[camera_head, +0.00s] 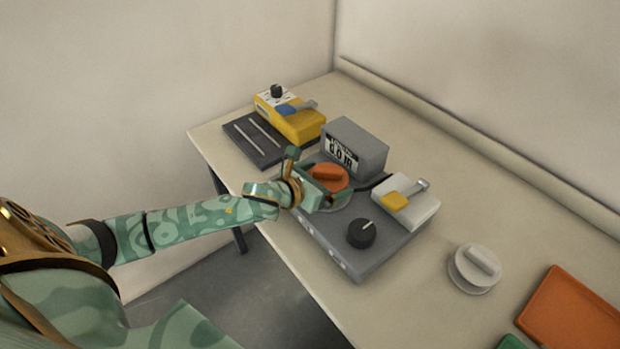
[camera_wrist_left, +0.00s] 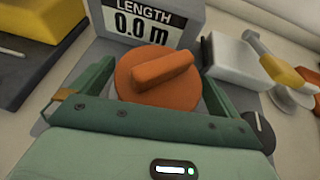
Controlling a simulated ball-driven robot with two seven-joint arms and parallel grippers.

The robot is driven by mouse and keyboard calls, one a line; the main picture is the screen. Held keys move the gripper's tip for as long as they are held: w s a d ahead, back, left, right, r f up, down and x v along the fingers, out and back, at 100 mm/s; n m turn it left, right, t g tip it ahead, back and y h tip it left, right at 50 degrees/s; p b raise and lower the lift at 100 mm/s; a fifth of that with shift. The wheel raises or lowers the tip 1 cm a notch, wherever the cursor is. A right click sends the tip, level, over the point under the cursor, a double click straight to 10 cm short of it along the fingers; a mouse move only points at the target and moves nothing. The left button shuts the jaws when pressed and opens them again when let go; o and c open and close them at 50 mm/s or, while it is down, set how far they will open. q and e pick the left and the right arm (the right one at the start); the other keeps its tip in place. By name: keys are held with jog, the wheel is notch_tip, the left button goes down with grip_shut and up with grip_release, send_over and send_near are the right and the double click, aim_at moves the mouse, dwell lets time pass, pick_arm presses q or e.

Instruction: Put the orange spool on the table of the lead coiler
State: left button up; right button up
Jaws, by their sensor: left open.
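The orange spool (camera_head: 326,178) is a round disc with a raised bar handle on top. It sits at the round turntable of the grey lead coiler (camera_head: 377,256); a light rim of that table (camera_head: 338,206) shows below the spool. My left gripper (camera_head: 322,184) is open, with its green fingers on either side of the spool. In the left wrist view the spool (camera_wrist_left: 158,78) lies between the two open fingers, and the handle is not gripped. Whether the spool is fully seated I cannot tell. The coiler's display box (camera_head: 355,147) reads 0.0 m. My right gripper is not in view.
A black knob (camera_head: 361,233) and a light grey unit (camera_head: 405,202) with a yellow part sit on the coiler. A yellow device (camera_head: 290,116) stands behind left. A white spool (camera_head: 475,268) and an orange tray (camera_head: 572,312) lie at right. Table between coiler and back wall is clear.

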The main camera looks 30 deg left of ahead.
pick_arm(q)
jog(key=p+v, duration=0.2)
jog(key=v, duration=0.9)
jog(key=shift+p, duration=0.3)
dwell(0.6)
